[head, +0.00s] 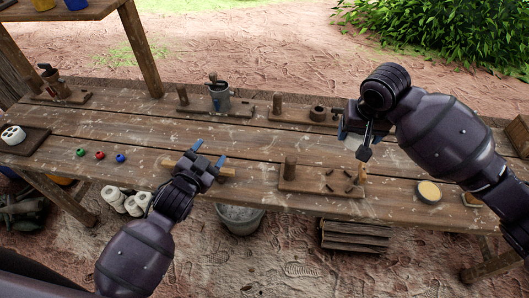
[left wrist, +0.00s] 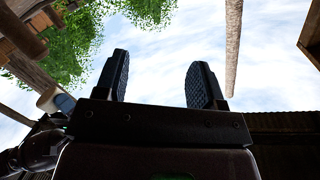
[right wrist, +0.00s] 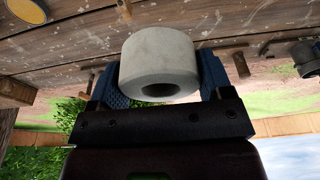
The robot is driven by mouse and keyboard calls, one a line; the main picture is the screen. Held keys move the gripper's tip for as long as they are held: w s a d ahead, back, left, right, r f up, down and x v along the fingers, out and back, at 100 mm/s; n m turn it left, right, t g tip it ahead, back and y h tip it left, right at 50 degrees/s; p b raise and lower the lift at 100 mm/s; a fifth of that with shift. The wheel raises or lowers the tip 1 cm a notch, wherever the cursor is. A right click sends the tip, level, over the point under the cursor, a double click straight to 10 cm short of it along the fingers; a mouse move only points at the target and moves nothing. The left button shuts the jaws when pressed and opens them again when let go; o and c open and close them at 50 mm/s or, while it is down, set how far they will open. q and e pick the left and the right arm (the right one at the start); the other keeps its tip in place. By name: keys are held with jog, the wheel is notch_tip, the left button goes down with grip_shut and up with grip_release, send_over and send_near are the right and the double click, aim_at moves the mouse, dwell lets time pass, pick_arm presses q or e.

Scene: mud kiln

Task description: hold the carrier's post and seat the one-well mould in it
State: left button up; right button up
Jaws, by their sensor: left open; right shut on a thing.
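The carrier (head: 322,186) is a wooden board near the front edge of the bench in the head view. My right gripper (head: 354,134) is shut on the one-well mould (right wrist: 160,55), a pale grey cylinder with one round hole. It holds the mould above the bench, at the right rear of the carrier. My left gripper (head: 208,154) is open and empty, left of the post and apart from it. The left wrist view shows its two fingers spread against the sky (left wrist: 160,78).
A pale several-well mould (head: 13,134) and coloured balls (head: 99,155) lie left. A round yellow-topped dish (head: 429,190) sits right.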

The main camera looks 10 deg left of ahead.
aim_at(290, 165)
pick_arm(q)
jog(key=w+d+r+m+h, duration=0.65)
jog(key=d+m+h, duration=0.2)
jog(key=m, duration=0.95)
jog(key=s+d+f+m+g+h, duration=0.1)
jog(key=d+f+m+g, duration=0.1)
jog(key=f+m, duration=0.2)
jog(key=s+d+f+m+g+h, duration=0.2)
jog(key=f+m, duration=0.3)
jog(key=m, duration=0.6)
jog(key=s+d+f+m+g+h, duration=0.1)
jog(key=s+d+f+m+g, duration=0.1)
jog(key=f+m+g, duration=0.2)
jog(key=shift+s+f+m+h, duration=0.1)
jog(key=shift+f+m+h, duration=0.05)
jog(key=shift+m, duration=0.75)
jog(key=shift+s+f+m+h, duration=0.1)
jog(key=shift+f+m, duration=0.05)
jog(key=shift+m, duration=0.75)
jog(key=x, duration=0.5)
jog(key=shift+d+r, duration=0.1)
jog(key=shift+d, duration=0.15)
jog(key=shift+x, duration=1.05)
